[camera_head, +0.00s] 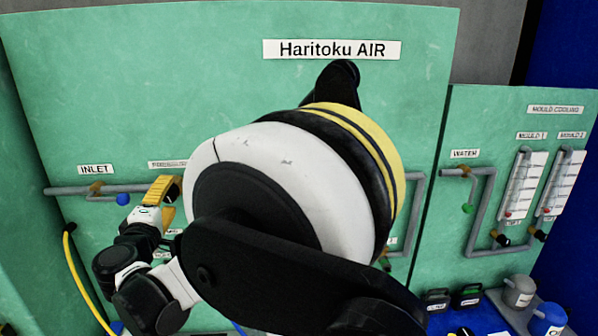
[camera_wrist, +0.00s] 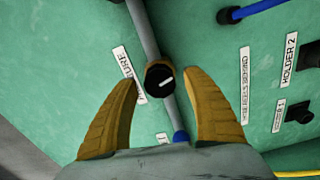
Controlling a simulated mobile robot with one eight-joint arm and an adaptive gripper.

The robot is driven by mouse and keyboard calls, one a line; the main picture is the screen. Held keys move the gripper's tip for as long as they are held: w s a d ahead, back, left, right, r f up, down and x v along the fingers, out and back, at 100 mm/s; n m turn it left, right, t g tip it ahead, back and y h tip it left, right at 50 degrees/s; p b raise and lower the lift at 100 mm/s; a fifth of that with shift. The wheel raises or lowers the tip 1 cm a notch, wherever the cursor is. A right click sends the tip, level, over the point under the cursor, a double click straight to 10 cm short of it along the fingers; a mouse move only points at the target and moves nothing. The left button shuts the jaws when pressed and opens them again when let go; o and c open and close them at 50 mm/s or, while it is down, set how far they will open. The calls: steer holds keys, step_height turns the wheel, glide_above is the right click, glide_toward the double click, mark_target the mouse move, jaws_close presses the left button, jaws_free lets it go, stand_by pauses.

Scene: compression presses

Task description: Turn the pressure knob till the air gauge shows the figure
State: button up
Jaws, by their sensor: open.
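A round black knob (camera_wrist: 160,82) with a white pointer line sits on a brass fitting on a grey pipe in the wrist view. My gripper (camera_wrist: 161,76) is open, with one yellow finger on each side of the knob and a gap to both. Whether the fingertips are level with the knob in depth, I cannot tell. In the head view my gripper (camera_head: 162,188) is at the pipe on the left of the green panel, and the knob is hidden there. No air gauge dial shows in either view; my arm covers the middle of the panel.
The green panel (camera_head: 140,80) carries the "Haritoku AIR" sign (camera_head: 332,49) and a pipe (camera_head: 70,190) with a blue-handled inlet valve (camera_head: 123,199). A yellow hose (camera_head: 80,270) hangs at left. Black fittings (camera_wrist: 298,112) stick out at right in the wrist view.

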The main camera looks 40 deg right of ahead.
steer(key=v, duration=0.6)
steer(key=shift+s, duration=0.15)
steer(key=shift+a, duration=0.15)
steer(key=v, duration=1.2)
steer(key=s+d+f+m+g+y+b, duration=0.25)
steer(key=d+f+b, duration=0.25)
steer(key=f, duration=0.3)
steer(key=s+d+f+m+g+y+b, duration=0.1)
steer(key=s+d+f+g+b, duration=0.2)
steer(key=d+f+b, duration=0.45)
steer(key=s+a+f+m+g+y+b, duration=0.1)
steer(key=s+f+m+y+b, duration=0.2)
steer(key=s+f, duration=0.3)
steer(key=s+a+f+m+g+y+b, duration=0.1)
steer(key=s+a+f+m+y+b, duration=0.1)
steer(key=s+f, duration=0.4)
step_height(320, 180, down, 4)
steer(key=shift+a+f+m+y+b, duration=0.15)
steer(key=shift+a+m+y+b, duration=0.25)
steer(key=shift+y+b, duration=0.7)
steer(key=shift+d, duration=0.1)
steer(key=shift+c, duration=0.2)
